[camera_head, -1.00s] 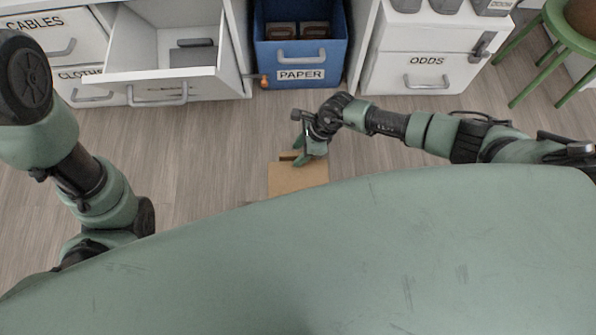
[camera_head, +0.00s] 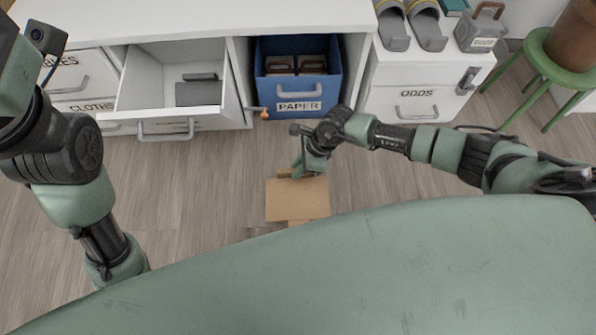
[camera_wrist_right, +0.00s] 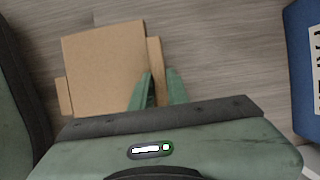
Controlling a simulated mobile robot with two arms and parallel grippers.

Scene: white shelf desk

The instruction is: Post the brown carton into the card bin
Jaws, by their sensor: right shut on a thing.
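The brown carton (camera_head: 297,200) is in front of my body in the head view, above or on the wooden floor; I cannot tell which. My right gripper (camera_head: 306,168) is shut on a narrow strip at the carton's far edge. In the right wrist view the carton (camera_wrist_right: 103,68) lies beyond the right gripper (camera_wrist_right: 163,86), with the strip between the fingers. No bin labelled card shows. A blue bin labelled PAPER (camera_head: 297,106) stands under the desk, beyond the right gripper. My left arm is at the left; its fingers do not show.
An open drawer (camera_head: 170,118) juts out left of the blue bin, with grey things inside. A white ODDS drawer unit (camera_head: 415,108) is at right, with slippers (camera_head: 425,25) on top. A green stool (camera_head: 553,68) stands far right.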

